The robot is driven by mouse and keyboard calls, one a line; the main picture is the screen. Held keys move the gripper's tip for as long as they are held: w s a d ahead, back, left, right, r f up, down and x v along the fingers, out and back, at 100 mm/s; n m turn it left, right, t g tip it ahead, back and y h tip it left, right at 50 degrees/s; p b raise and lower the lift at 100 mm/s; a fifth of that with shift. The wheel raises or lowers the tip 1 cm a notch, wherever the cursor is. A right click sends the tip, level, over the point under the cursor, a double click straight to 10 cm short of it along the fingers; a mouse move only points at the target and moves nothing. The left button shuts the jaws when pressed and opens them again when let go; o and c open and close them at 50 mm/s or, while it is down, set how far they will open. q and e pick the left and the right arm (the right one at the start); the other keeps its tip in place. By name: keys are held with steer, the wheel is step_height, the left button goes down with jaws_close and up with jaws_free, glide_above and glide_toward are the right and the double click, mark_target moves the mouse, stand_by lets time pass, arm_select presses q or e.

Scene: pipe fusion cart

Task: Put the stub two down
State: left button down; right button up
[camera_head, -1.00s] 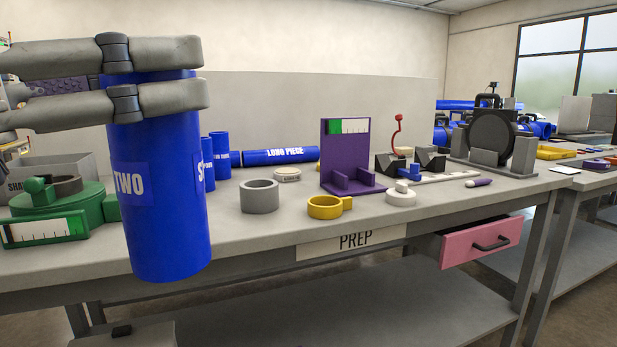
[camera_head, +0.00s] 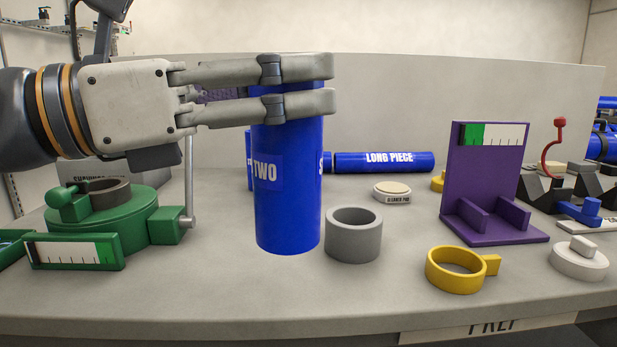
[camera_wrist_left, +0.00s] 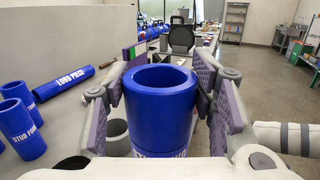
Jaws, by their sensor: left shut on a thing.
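Stub two (camera_head: 288,200) is a blue upright pipe piece with white lettering, in the middle of the head view. My left gripper (camera_head: 322,86) comes in from the left and is shut around its upper part. In the left wrist view, stub two (camera_wrist_left: 160,110) shows its open top between the gripper's purple pads. Its lower end is near the table top (camera_head: 230,290), just left of a grey ring (camera_head: 353,240); I cannot tell whether it touches the table. My right gripper is not in view.
A green tool with a scale (camera_head: 120,225) stands at left. A yellow ring (camera_head: 455,270), a purple gauge stand (camera_head: 485,180) and a white knobbed disc (camera_head: 578,262) are at right. The long piece (camera_head: 385,161) lies behind. Stub four (camera_wrist_left: 22,135) stands in the left wrist view.

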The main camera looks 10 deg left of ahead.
arm_select(q)
steer(key=w+a+f+p, duration=0.1)
steer(key=w+a+f, duration=0.4)
steer(key=w+f, duration=0.5)
steer(key=shift+a+f+p, duration=0.3)
steer(key=shift+f+p, duration=0.1)
steer(key=shift+f, duration=0.55)
steer(key=c, duration=0.7)
jaws_free()
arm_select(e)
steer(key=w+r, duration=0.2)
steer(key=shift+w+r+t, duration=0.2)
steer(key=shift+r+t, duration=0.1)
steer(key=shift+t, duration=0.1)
arm_select(q)
steer(key=shift+r, duration=0.1)
steer(key=shift+s, duration=0.1)
